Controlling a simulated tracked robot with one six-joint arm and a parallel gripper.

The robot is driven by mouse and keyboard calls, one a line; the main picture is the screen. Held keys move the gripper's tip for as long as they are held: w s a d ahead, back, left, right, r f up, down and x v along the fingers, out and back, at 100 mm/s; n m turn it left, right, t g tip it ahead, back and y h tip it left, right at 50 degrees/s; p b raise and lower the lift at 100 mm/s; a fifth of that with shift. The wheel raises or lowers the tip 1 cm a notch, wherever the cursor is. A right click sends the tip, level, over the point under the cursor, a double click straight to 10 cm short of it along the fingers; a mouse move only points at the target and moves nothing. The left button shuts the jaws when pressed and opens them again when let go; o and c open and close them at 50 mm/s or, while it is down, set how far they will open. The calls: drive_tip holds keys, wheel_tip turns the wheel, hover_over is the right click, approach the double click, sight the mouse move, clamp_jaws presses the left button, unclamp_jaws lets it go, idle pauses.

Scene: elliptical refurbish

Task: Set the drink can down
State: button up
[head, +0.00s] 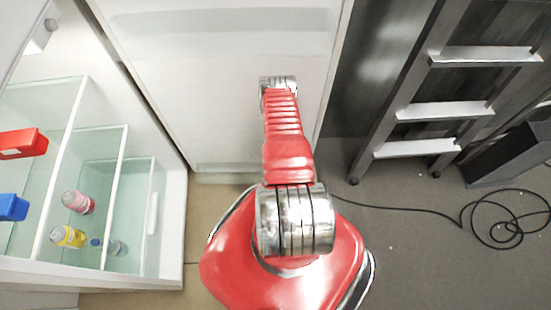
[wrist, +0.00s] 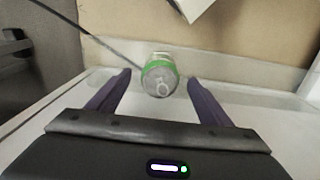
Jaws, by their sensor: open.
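The drink can (wrist: 160,78) shows in the wrist view with its silver lid, pull tab and a green band. It stands on a pale surface (wrist: 235,97), between and slightly beyond the tips of my gripper. My gripper (wrist: 158,78) is open, with one purple finger on each side of the can and visible gaps between. The can does not show in the head view, where my red arm reaches away over a white cabinet and its end is hidden.
At left in the head view, an open fridge (head: 37,230) has glass shelves holding a pink bottle (head: 77,202), a yellow bottle (head: 68,236) and red and blue items. A ladder (head: 430,110) stands at right. A black cable (head: 420,211) lies on the grey floor.

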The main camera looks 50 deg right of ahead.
drive_tip(key=shift+r, duration=2.05)
drive_tip(key=shift+s, duration=0.1)
